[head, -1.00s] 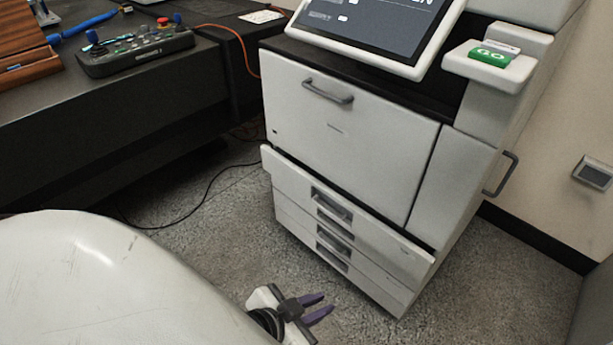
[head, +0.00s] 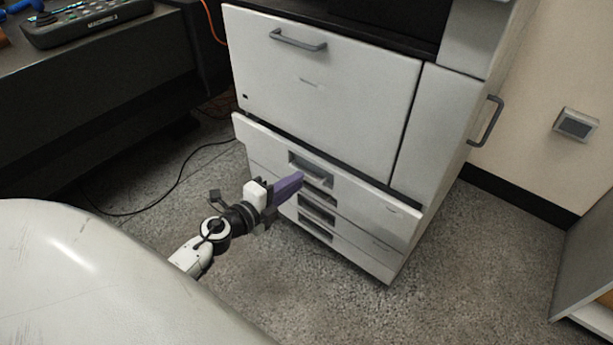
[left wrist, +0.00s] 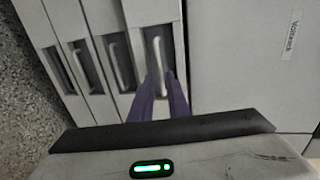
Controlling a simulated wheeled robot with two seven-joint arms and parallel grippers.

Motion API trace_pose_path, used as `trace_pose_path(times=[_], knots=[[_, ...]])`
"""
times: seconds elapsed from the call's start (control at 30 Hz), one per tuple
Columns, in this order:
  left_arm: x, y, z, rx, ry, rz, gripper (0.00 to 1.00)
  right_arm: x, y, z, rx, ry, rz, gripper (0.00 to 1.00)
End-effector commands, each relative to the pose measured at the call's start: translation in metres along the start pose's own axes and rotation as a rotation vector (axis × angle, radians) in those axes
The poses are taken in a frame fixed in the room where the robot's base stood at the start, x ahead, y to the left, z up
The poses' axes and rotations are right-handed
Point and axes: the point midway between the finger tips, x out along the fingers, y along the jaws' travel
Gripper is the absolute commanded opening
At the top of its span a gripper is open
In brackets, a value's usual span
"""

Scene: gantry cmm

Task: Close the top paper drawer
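The top paper drawer (head: 345,191) is the uppermost white drawer under the large front door of the printer. It stands out a little from the cabinet, with a dark gap above it. Its recessed handle (head: 311,169) faces me. My left gripper (head: 300,180) has purple fingers and is at the drawer front, by the handle. In the left wrist view the two fingers (left wrist: 161,90) are apart with nothing seen between them, and point at the top drawer's handle (left wrist: 157,58). I cannot tell whether they touch it. My right gripper is not in view.
Lower drawers (head: 318,218) sit beneath and look flush with each other. The large front door (head: 325,90) above is shut. A dark table (head: 100,95) stands at the left, with a cable on the floor. Grey floor (head: 470,270) is clear at right.

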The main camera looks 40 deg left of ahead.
Motion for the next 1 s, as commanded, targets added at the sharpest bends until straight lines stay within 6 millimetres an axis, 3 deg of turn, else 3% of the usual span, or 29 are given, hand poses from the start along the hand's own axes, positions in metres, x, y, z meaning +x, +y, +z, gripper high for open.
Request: trace_pose_path(times=[0.1,0.33,0.67,0.8,1.0], knots=[[0.024,0.001,0.000,0.000,0.000,-0.003,0.15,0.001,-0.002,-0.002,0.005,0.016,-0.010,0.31],[0.050,0.001,0.000,-0.001,-0.001,-0.001,0.15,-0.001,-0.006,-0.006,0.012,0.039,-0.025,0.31],[0.055,0.000,-0.001,-0.003,0.000,0.000,0.15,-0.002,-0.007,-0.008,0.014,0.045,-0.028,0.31],[0.055,0.000,0.000,-0.002,0.000,0.000,0.00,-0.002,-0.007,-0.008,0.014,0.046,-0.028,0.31],[0.055,0.000,0.000,-0.002,0.000,0.000,0.00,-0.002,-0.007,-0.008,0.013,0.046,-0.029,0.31]])
